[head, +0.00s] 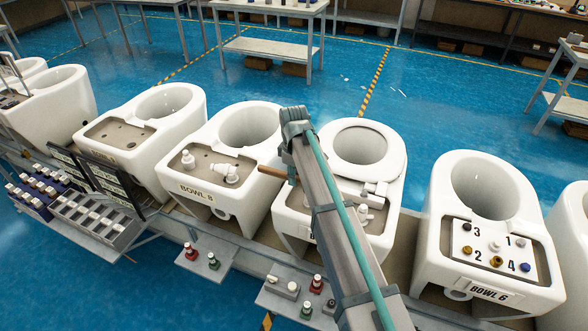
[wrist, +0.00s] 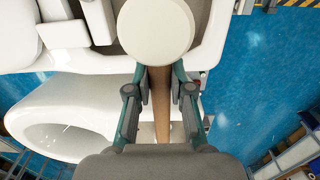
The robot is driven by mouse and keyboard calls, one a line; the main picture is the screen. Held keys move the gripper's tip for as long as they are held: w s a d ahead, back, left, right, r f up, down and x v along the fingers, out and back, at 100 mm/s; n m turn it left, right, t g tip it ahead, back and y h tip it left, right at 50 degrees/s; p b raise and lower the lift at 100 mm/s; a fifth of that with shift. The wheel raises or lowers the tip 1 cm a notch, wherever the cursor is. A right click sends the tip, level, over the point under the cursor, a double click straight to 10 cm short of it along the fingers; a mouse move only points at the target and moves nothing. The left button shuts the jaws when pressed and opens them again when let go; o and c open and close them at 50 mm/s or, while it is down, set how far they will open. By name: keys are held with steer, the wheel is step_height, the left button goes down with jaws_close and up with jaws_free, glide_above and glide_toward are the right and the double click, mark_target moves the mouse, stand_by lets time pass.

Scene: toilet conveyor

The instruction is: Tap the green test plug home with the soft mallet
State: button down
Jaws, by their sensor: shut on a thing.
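My gripper (wrist: 159,90) is shut on the wooden handle of the mallet (wrist: 161,103). The mallet's round, cream-white head (wrist: 156,28) is beyond the fingertips in the wrist view. In the head view, the brown handle (head: 271,171) sticks out left of my arm, between BOWL 8 and the bowl to its right; my arm hides the gripper and mallet head there. One green plug (head: 213,261) stands on a small grey shelf in front of BOWL 8. Another green plug (head: 306,311) stands on the shelf further right. I cannot tell which is the test plug. No green plug shows in the wrist view.
BOWL 8 (head: 247,128) has white fittings on its deck. BOWL 6 (head: 448,200) carries numbered plugs. Red plugs (head: 190,252) stand near the green ones.

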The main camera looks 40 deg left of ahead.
steer(key=shift+r+p, duration=1.6)
steer(key=shift+r, duration=0.75)
